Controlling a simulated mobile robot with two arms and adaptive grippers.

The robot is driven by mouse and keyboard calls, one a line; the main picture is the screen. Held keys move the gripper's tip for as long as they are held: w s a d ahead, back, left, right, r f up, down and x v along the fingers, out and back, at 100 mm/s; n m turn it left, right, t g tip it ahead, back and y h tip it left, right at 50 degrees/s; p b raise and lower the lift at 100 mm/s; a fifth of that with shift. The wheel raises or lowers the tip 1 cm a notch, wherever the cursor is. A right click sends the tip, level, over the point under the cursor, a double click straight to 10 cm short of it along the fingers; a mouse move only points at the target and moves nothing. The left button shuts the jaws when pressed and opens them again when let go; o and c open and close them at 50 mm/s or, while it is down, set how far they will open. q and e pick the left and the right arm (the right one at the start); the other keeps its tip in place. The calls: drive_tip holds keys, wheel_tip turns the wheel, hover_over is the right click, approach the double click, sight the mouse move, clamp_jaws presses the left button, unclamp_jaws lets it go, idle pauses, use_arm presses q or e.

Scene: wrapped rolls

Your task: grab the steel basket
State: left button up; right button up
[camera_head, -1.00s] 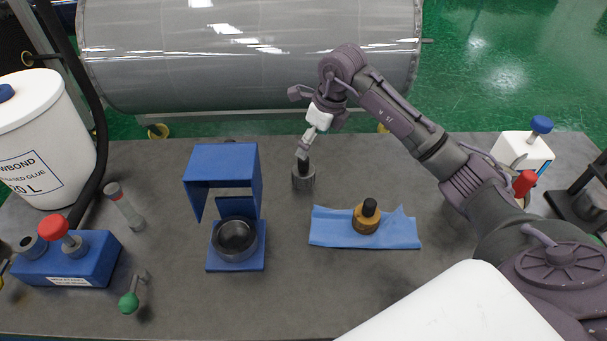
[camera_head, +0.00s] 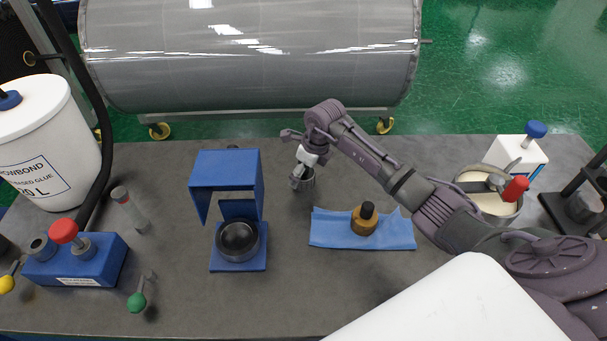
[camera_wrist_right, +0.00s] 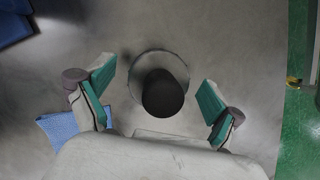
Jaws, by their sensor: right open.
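A small grey steel cylinder (camera_head: 309,184) with a black knob, apparently the steel basket, stands upright on the table. In the right wrist view its pale round rim (camera_wrist_right: 137,91) and black knob (camera_wrist_right: 163,93) lie between my fingers. My right gripper (camera_head: 299,181) is over it, pointing down, and hides most of the knob in the head view. In the right wrist view the right gripper (camera_wrist_right: 154,95) is open, with one green pad on each side and a gap to the rim. My left gripper is not in view.
A blue stand (camera_head: 228,262) with a dark round cup is to the left. A blue cloth (camera_head: 331,228) with a brown black-knobbed weight (camera_head: 364,219) lies in front right. A white glue drum (camera_head: 38,140) and a blue block (camera_head: 85,262) stand at far left.

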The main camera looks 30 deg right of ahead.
drive_tip(key=c, duration=1.3)
drive_tip(key=shift+r, duration=0.1)
